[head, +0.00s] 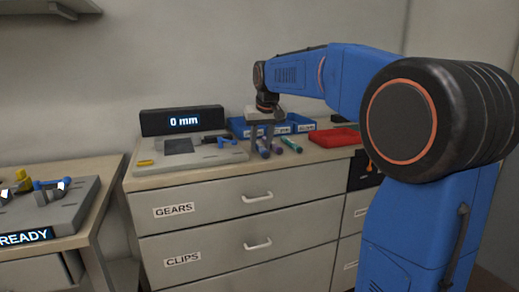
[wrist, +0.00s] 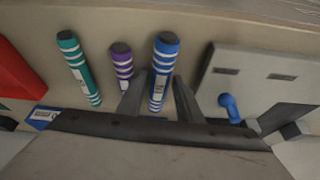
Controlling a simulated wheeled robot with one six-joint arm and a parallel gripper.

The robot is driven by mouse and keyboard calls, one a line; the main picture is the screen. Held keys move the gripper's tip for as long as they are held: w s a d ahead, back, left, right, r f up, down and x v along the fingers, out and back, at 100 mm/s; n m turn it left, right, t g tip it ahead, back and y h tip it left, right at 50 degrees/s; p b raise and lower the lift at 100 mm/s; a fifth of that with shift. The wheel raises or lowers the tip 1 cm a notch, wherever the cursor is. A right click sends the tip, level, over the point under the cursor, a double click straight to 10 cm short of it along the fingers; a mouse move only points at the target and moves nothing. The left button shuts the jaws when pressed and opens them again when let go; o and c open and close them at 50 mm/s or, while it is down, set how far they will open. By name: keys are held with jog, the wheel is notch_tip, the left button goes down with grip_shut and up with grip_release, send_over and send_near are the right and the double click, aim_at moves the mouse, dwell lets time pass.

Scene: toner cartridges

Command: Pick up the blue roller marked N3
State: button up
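A blue roller (wrist: 160,85) with white stripes and a pale label lies on the counter, its dark end toward the top of the wrist view. The label's marking is too small to read. My gripper (wrist: 161,78) has its fingers apart, one on each side of this roller; I cannot tell whether they touch it. In the head view my gripper (head: 264,148) reaches down to the counter at the blue roller (head: 265,153). A purple striped roller (wrist: 123,63) lies left of the left finger in the wrist view, and a teal striped roller (wrist: 74,62) lies further left.
Blue bins (head: 243,126) stand behind the rollers, and a red tray (head: 336,137) lies to their right. A grey fixture (head: 195,155) with a blue handle (wrist: 229,107) is close on the other side. A display (head: 183,120) reads 0 mm. Drawers are below.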

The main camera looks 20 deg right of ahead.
grip_shut()
